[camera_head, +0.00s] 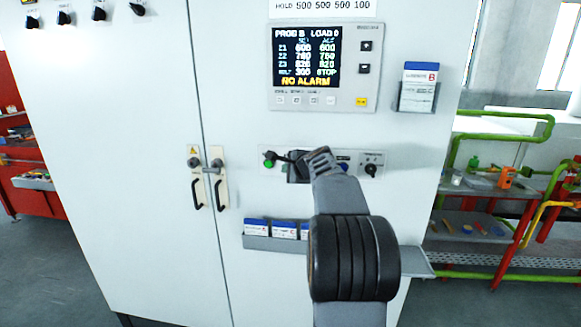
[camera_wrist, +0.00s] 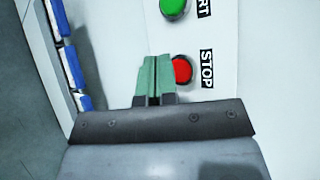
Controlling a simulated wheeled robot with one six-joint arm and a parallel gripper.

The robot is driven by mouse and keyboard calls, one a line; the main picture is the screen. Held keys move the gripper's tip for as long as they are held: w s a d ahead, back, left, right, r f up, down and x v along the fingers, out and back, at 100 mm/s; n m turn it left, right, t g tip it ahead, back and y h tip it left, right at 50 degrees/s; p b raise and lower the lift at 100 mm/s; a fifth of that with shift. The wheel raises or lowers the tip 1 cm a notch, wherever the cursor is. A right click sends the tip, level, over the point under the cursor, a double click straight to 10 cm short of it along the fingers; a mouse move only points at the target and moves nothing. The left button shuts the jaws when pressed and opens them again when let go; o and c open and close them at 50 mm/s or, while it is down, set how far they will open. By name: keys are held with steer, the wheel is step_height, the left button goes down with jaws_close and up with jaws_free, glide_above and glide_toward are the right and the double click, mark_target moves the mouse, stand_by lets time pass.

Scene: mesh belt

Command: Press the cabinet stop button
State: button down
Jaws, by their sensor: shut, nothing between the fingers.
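The red stop button (camera_wrist: 183,70) shows in the wrist view beside a STOP label (camera_wrist: 206,69). My gripper (camera_wrist: 154,60) is shut and empty, its green fingers together just left of the red button in that view. The fingers overlap the button's left edge in the picture; I cannot tell whether they touch it. In the head view my gripper (camera_head: 275,156) is at the button panel on the cabinet (camera_head: 140,130), and my arm hides the stop button there. The green start button (camera_wrist: 173,7) is in the wrist view and also in the head view (camera_head: 268,164).
A rotary switch (camera_head: 371,169) sits right of my arm on the panel. A display (camera_head: 322,66) is above it. Door handles (camera_head: 207,190) are to the left. A card holder (camera_head: 417,97) is at the upper right.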

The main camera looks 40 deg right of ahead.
stand_by(0.4)
steer(key=shift+w+d, duration=0.3)
steer(key=shift+w+d+p, duration=0.35)
steer(key=shift+p, duration=0.05)
stand_by(0.9)
steer(key=shift+s+a, duration=0.15)
steer(key=shift+s+a+b, duration=0.45)
steer(key=shift+s+b, duration=0.05)
steer(key=shift+b, duration=0.05)
stand_by(0.4)
steer(key=shift+s+a+b, duration=1.2)
steer(key=shift+s+a, duration=0.55)
steer(key=shift+s, duration=0.05)
